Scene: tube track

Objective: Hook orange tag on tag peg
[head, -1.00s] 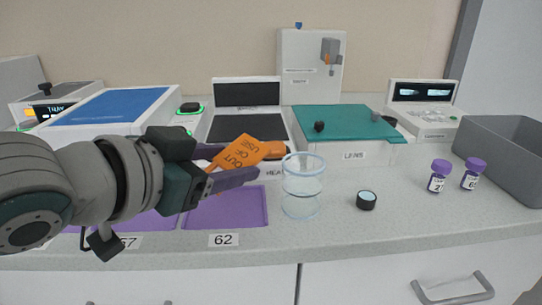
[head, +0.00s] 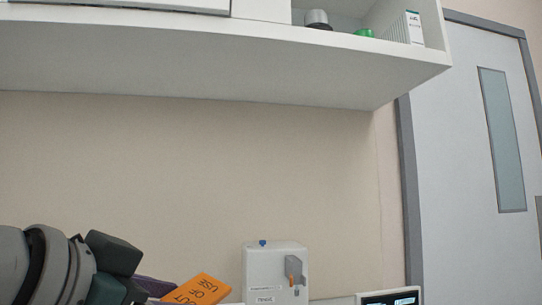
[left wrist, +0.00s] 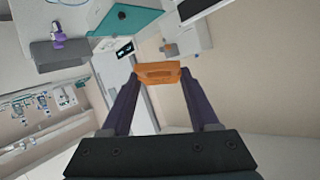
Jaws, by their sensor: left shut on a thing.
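The orange tag (head: 198,290) with dark lettering is at the bottom edge of the head view. My left gripper (head: 160,287) is shut on it, its lower part cut off by the frame. In the left wrist view the orange tag (left wrist: 158,72) sits between the two purple fingertips of the left gripper (left wrist: 159,80). A white upright unit (head: 262,275) stands to the right of the tag, apart from it. It has a grey bracket (head: 293,268) on its front and a small blue piece on top. I cannot tell which part is the tag peg. My right gripper is not in view.
A white shelf (head: 200,65) overhangs the upper part of the head view. A grey door (head: 460,150) is at right. A screen unit (head: 390,297) is at bottom right. The left wrist view shows a grey bin (left wrist: 60,54) and teal lid (left wrist: 135,22).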

